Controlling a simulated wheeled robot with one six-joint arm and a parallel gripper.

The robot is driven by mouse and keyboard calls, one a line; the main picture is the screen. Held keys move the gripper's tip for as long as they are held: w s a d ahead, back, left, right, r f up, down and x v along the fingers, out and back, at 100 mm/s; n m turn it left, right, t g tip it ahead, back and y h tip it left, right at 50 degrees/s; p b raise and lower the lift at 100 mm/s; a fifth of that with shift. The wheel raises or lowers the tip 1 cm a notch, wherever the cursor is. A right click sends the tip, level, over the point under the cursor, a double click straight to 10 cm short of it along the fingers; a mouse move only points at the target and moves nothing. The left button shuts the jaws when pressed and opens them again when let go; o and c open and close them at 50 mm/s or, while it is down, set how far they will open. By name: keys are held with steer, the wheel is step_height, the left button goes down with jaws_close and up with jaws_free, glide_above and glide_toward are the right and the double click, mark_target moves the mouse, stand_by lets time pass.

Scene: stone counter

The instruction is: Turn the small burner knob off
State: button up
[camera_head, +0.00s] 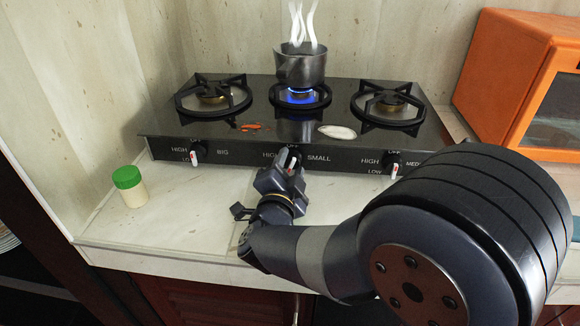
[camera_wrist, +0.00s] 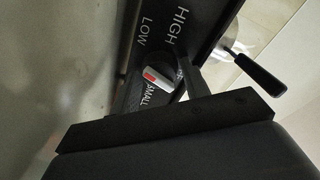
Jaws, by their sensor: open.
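The small burner knob (camera_head: 292,158) is on the middle of the stove's front panel, beside the SMALL label. In the wrist view the knob (camera_wrist: 154,76) shows a pale grip with a red mark, near the SMALL and LOW lettering. My gripper (camera_head: 284,168) is open right in front of it and partly hides it in the head view. In the wrist view a dark finger of my gripper (camera_wrist: 190,82) is close beside the knob; contact cannot be told. Blue flame (camera_head: 301,97) burns on the middle burner under a steaming metal pot (camera_head: 300,68).
The left knob (camera_head: 198,150) and right knob (camera_head: 392,160) flank it on the panel. A green-lidded jar (camera_head: 130,187) stands on the counter at left. An orange oven (camera_head: 505,70) is at right. The counter left of my arm is mostly clear.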

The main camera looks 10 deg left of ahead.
steer(key=shift+c, duration=0.3)
steer(key=c, duration=0.6)
steer(key=shift+c, duration=0.2)
